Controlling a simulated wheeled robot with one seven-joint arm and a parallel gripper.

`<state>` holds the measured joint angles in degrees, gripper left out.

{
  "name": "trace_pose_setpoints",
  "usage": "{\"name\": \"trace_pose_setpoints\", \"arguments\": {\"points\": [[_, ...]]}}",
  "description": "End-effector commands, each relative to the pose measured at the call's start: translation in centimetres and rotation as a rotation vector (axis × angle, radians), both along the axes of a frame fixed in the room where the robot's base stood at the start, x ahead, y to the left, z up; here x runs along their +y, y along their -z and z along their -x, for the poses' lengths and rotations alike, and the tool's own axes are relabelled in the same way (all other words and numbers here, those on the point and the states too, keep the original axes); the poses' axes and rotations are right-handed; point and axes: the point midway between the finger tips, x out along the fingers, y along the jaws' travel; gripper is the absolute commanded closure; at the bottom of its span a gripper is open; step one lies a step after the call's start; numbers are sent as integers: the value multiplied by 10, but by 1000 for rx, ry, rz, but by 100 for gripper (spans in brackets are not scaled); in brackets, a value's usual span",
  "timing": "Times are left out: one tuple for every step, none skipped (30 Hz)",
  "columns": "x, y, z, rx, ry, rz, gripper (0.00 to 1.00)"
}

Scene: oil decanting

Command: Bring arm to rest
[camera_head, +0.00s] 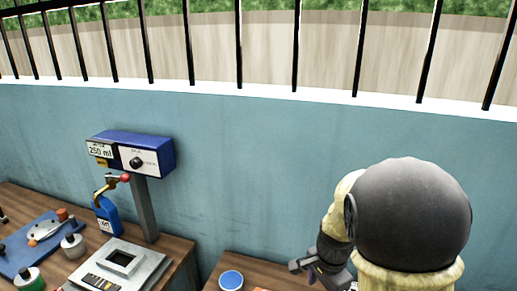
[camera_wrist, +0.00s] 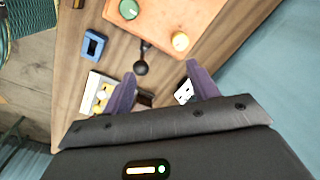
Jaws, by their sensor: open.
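My gripper shows in the wrist view (camera_wrist: 160,88), its two purple fingers spread apart with nothing held between them. It points down over a wooden table (camera_wrist: 70,50). In the head view my arm stands at the lower right, and my gripper (camera_head: 318,275) is at its lower end, partly cut off by the picture's bottom edge, above the near wooden table (camera_head: 255,265).
A blue tray (camera_head: 25,255) lies further left. Below my gripper are a black spoon-like thing (camera_wrist: 141,68), a blue frame (camera_wrist: 93,46) and an orange board (camera_wrist: 175,18).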

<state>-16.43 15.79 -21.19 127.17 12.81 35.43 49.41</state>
Motion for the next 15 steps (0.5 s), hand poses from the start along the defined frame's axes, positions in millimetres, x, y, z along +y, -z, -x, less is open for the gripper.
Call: {"name": "trace_pose_setpoints", "arguments": {"points": [[-1, 0, 10, -17, -104, 4, 41], [-1, 0, 16, -29, -171, 9, 41], [0, 0, 23, -44, -263, 18, 41], [0, -1, 28, -55, -332, 27, 41], [0, -1, 33, -67, -400, 36, 41], [1, -1, 40, -83, -494, 51, 41], [1, -1, 46, -95, -563, 61, 41], [2, -1, 51, -106, -634, 75, 41], [2, -2, 58, -120, -725, 93, 41], [2, -2, 62, -132, -790, 108, 41], [3, -2, 67, -140, -851, 121, 41], [4, -2, 72, -149, -923, 139, 41], [4, -2, 75, -156, -970, 152, 41], [4, -2, 77, -161, -1008, 162, 41], [5, -2, 80, -166, -1050, 173, 41]]}}
